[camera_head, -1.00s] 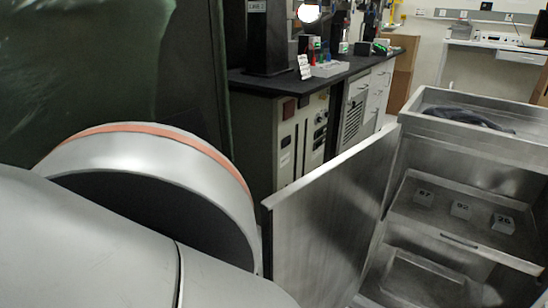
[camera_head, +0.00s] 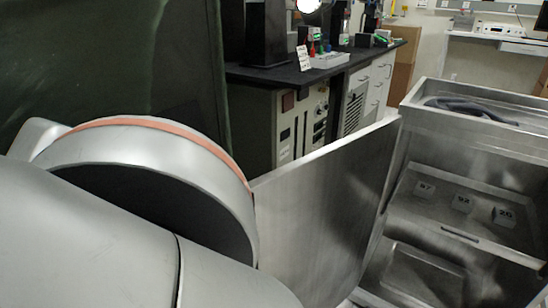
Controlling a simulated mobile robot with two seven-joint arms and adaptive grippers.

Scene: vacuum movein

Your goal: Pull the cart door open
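The metal cart (camera_head: 470,135) stands at the right of the head view. Its flat metal door (camera_head: 325,205) is swung wide open, hinged at the cart's left front edge and reaching out to the left. The cart's inside shows, with a shelf or drawer (camera_head: 440,215) and a lower compartment. My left arm fills the lower left and covers the door's outer edge. My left gripper is hidden behind it or out of frame, so its hold on the door cannot be seen. My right gripper is not in view.
Several numbered blocks (camera_head: 463,203) sit on the cart's shelf. A dark hose-like thing (camera_head: 470,110) lies in the cart's top tray. A black-topped lab bench (camera_head: 300,75) stands behind the door. A dark green panel (camera_head: 120,60) is at the left.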

